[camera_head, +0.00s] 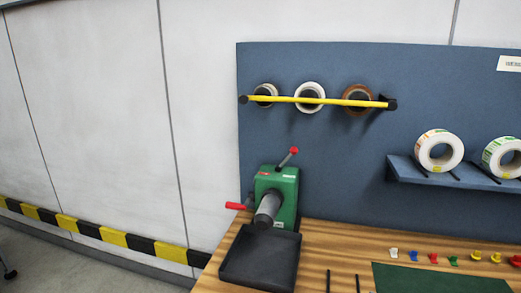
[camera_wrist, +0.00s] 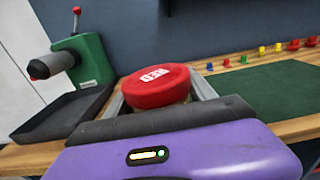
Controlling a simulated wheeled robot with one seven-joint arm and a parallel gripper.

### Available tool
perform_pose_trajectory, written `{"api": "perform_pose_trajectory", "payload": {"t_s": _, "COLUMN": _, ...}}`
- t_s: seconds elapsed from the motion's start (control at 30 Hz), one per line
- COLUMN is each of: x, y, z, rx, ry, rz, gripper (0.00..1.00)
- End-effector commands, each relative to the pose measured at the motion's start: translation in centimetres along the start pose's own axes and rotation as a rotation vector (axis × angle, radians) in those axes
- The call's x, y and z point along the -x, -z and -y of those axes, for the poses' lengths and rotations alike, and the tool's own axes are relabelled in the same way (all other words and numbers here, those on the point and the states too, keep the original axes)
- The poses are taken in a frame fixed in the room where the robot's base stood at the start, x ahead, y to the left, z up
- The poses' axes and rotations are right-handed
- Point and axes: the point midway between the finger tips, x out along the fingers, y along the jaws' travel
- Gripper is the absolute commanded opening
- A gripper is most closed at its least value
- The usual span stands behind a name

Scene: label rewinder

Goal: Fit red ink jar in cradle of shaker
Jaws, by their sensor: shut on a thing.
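The red ink jar shows in the wrist view as a round red lid (camera_wrist: 157,86) with white lettering that reads RED. Its body below the lid is mostly hidden. My gripper (camera_wrist: 160,100) is shut on the jar, with a finger on each side just under the lid. The jar looks roughly upright and is held in front of the bench. Neither the jar nor my gripper shows in the head view. I cannot make out the shaker or its cradle in either view.
A green rewinder (camera_head: 276,195) with a red-knobbed lever stands at the bench's left, a black tray (camera_head: 262,262) before it. A green mat (camera_head: 435,280) lies right, with small coloured pieces (camera_head: 433,258) behind it. A blue shelf (camera_head: 405,170) holds label rolls.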

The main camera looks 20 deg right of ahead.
Motion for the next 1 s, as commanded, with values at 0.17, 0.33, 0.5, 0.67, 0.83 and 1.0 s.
{"api": "perform_pose_trajectory", "payload": {"t_s": 0.17, "x": 1.2, "y": 1.6, "z": -2.7, "rx": -0.003, "ry": -0.07, "rz": 0.0, "gripper": 0.0}}
{"api": "perform_pose_trajectory", "payload": {"t_s": 0.33, "x": 2.5, "y": 2.9, "z": -5.5, "rx": -0.001, "ry": -0.142, "rz": 0.001, "gripper": 0.0}}
{"api": "perform_pose_trajectory", "payload": {"t_s": 0.5, "x": 4.0, "y": 4.3, "z": -8.3, "rx": -0.001, "ry": -0.216, "rz": 0.0, "gripper": 0.0}}
{"api": "perform_pose_trajectory", "payload": {"t_s": 0.67, "x": 6.1, "y": 5.9, "z": -11.6, "rx": -0.001, "ry": -0.3, "rz": 0.001, "gripper": 0.0}}
{"api": "perform_pose_trajectory", "payload": {"t_s": 0.83, "x": 9.2, "y": 7.7, "z": -15.7, "rx": -0.001, "ry": -0.41, "rz": 0.0, "gripper": 0.0}}
{"api": "perform_pose_trajectory", "payload": {"t_s": 1.0, "x": 12.4, "y": 9.0, "z": -19.3, "rx": -0.001, "ry": -0.509, "rz": 0.001, "gripper": 0.0}}
